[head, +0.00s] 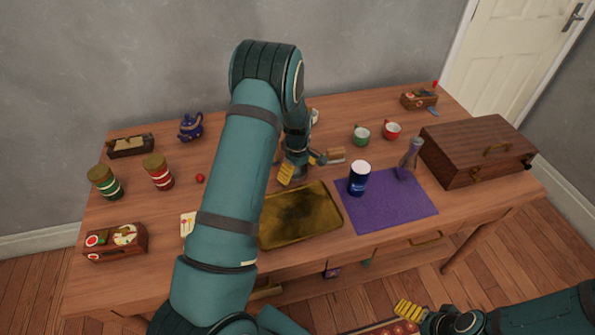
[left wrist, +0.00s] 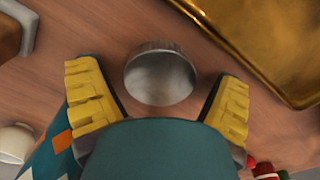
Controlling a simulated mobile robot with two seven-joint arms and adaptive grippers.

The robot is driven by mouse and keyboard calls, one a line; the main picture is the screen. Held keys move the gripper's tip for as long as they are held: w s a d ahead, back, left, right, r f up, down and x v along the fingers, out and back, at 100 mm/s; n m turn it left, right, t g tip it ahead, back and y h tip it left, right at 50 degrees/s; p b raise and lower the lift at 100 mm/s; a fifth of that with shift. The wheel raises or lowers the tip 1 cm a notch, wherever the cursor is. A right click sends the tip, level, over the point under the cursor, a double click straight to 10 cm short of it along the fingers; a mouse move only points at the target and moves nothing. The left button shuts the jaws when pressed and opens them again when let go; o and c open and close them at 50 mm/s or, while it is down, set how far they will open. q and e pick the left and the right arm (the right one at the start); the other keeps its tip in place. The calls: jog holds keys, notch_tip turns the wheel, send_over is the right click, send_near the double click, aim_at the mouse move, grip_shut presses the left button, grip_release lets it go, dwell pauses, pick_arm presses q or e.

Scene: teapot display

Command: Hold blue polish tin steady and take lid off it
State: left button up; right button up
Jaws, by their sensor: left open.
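The blue polish tin (head: 358,178) stands upright on the purple mat (head: 400,208). Its top looks pale; I cannot tell whether a lid is on it. My left gripper (head: 301,168) is low over the table behind the gold tray, left of the tin and apart from it. In the left wrist view the left gripper (left wrist: 160,88) is open, with a round silver metal piece (left wrist: 160,78) between its fingers. I cannot tell whether this piece is a lid. My right gripper (head: 410,311) is at the lower right, in front of the table, away from the tin; its opening is unclear.
The gold tray (head: 300,216) lies left of the mat. A glass bottle (head: 409,160) stands on the mat, beside a wooden case (head: 479,150). Green (head: 361,134) and red (head: 392,130) cups stand behind. A brush-like block (head: 336,155) lies near my left gripper.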

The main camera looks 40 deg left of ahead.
aim_at(297, 171)
pick_arm(q)
notch_tip(297, 171, up, 12)
jog(key=p, duration=0.3)
jog(key=shift+r, duration=0.15)
jog(key=shift+r, duration=0.1)
